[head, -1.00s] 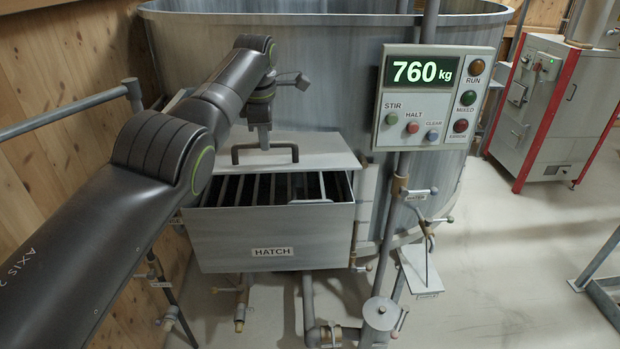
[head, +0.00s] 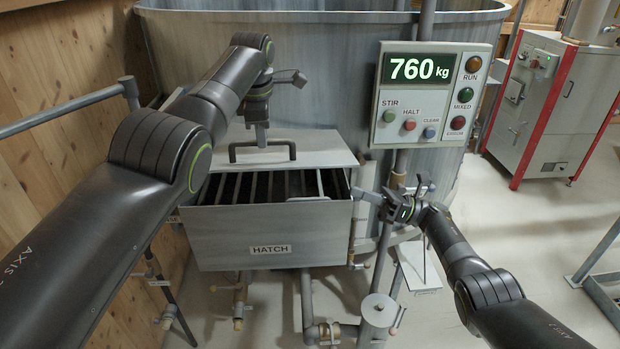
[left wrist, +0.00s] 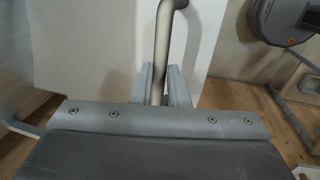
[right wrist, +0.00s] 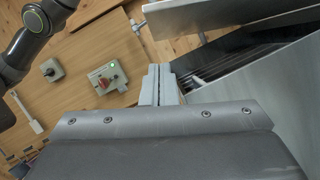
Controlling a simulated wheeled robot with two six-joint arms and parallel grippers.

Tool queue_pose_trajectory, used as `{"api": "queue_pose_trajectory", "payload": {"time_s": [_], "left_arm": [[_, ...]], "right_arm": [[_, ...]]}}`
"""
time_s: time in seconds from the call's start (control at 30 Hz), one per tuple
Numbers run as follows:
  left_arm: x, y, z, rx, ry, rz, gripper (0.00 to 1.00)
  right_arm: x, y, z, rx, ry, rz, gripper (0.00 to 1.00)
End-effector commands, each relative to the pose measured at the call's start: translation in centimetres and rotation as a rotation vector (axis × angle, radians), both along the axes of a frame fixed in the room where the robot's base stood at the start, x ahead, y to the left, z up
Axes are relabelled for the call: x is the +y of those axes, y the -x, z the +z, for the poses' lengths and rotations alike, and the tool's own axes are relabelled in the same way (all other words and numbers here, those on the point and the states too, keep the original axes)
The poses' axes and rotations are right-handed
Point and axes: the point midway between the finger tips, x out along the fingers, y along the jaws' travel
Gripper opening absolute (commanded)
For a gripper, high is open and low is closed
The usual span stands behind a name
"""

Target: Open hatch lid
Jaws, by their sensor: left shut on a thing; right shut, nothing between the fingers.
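The grey hatch lid (head: 310,150) stands partly open above the hatch box (head: 225,235), labelled HATCH, with a dark grate (head: 275,186) showing in the gap. The lid has a dark bar handle (head: 234,155), also seen in the left wrist view (left wrist: 164,40). My left gripper (head: 262,140) is shut on this handle, with the bar between its fingers (left wrist: 158,88). My right gripper (head: 368,196) is shut and empty beside the box's right front corner. The right wrist view shows its closed fingers (right wrist: 160,75) left of the lid (right wrist: 220,14) and box (right wrist: 270,80).
A control panel (head: 432,97) reading 760 kg stands right of the lid, above my right gripper. The large mixer tank (head: 300,70) rises behind. A pipe and valves stand near the box's right side.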

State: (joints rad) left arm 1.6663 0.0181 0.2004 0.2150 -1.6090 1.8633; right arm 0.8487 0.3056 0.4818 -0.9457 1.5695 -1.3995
Motion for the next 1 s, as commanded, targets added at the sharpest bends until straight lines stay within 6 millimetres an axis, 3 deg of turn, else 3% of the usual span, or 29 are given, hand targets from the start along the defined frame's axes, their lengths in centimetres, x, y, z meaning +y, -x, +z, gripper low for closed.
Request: {"api": "queue_pose_trajectory", "payload": {"time_s": [0.13,0.37,0.73,1.0], "left_arm": [[0.2,-0.1,-0.1,-0.005,-0.001,0.003,0.0],[0.2,-0.1,-0.1,-0.005,-0.001,0.003,0.0],[0.2,-0.2,-0.1,-0.006,-0.001,0.003,0.0],[0.2,-0.2,-0.1,-0.006,-0.001,0.003,0.0]], "right_arm": [[1.9,0.1,1.9,-0.098,0.077,0.064,0.0],[4.0,0.1,2.7,-0.13,0.105,0.086,0.0],[10.3,-0.3,4.3,-0.127,0.101,0.084,0.0],[12.1,-0.4,4.8,-0.126,0.103,0.082,0.0]]}}
